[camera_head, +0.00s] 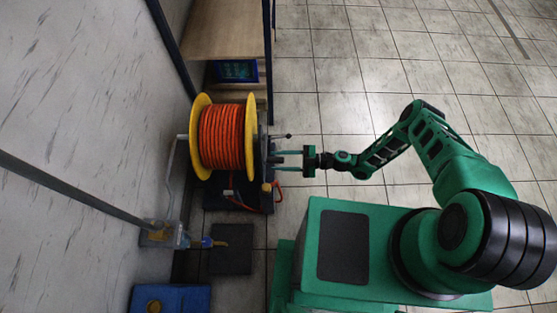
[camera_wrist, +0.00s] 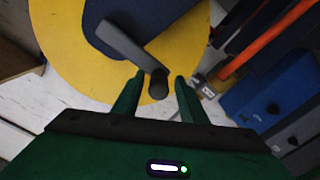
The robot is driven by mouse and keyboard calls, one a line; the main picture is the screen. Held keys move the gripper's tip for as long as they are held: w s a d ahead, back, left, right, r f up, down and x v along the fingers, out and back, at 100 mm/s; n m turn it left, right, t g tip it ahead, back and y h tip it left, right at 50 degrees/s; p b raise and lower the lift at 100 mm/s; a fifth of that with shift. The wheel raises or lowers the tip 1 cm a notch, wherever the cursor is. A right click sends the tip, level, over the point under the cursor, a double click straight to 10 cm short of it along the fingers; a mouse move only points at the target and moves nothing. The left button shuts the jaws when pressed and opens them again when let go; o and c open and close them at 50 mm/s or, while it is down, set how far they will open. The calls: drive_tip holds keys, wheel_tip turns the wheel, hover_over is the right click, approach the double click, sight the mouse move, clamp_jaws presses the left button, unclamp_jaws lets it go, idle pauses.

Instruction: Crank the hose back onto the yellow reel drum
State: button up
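The yellow reel drum (camera_head: 201,136) stands beside the wall in the head view, with the orange hose (camera_head: 222,137) wound on it. In the wrist view the yellow disc of the reel (camera_wrist: 70,60) fills the upper left, with a dark blue hub (camera_wrist: 150,15). A grey crank arm (camera_wrist: 130,45) runs from the hub to a dark round handle (camera_wrist: 158,84). My gripper (camera_head: 279,160) is at the reel's right side. In the wrist view its green fingers (camera_wrist: 156,92) are apart, one on each side of the handle. I cannot tell whether they touch it.
A dark base (camera_head: 236,195) sits under the reel, with a loose orange length (camera_head: 278,189) at its right. A grey pipe fitting (camera_head: 165,234) is on the wall side. A blue box (camera_head: 170,299) lies at the lower left. Tiled floor (camera_head: 340,90) to the right is clear.

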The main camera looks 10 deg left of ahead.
drive_tip(key=w+d, duration=0.1)
drive_tip(key=d, duration=0.9)
drive_tip(key=shift+w+d, duration=0.2)
drive_tip(key=shift+d, duration=0.2)
drive_tip(key=shift+w+a+r, duration=0.1)
drive_tip(key=shift+w+a, duration=0.05)
drive_tip(key=c, duration=0.9)
drive_tip(key=a+r+m+h, duration=0.1)
drive_tip(key=r, duration=0.1)
drive_tip(key=w+a+r+m+h, duration=0.1)
drive_tip(key=a+r+h, duration=0.1)
drive_tip(key=r, duration=0.1)
drive_tip(key=a+r+m+h, duration=0.1)
drive_tip(key=a+r+h, duration=0.1)
drive_tip(key=shift+w+a+r+m+g, duration=0.2)
drive_tip(key=shift+w+m+g, duration=0.1)
drive_tip(key=shift+w+g, duration=0.1)
clamp_jaws()
wheel_tip(320, 180, up, 8)
drive_tip(key=s+a+m+t+h, duration=0.1)
drive_tip(key=s+m+t+h, duration=0.1)
drive_tip(key=s+h, duration=0.15)
drive_tip(key=shift+h, duration=0.25)
drive_tip(key=x, duration=1)
drive_tip(key=shift+w+a, duration=0.15)
drive_tip(key=shift+a, duration=0.1)
wheel_tip(320, 180, down, 2)
drive_tip(key=shift+d+f, duration=0.1)
drive_tip(key=shift+d, duration=0.05)
drive_tip(key=shift+f, duration=0.7)
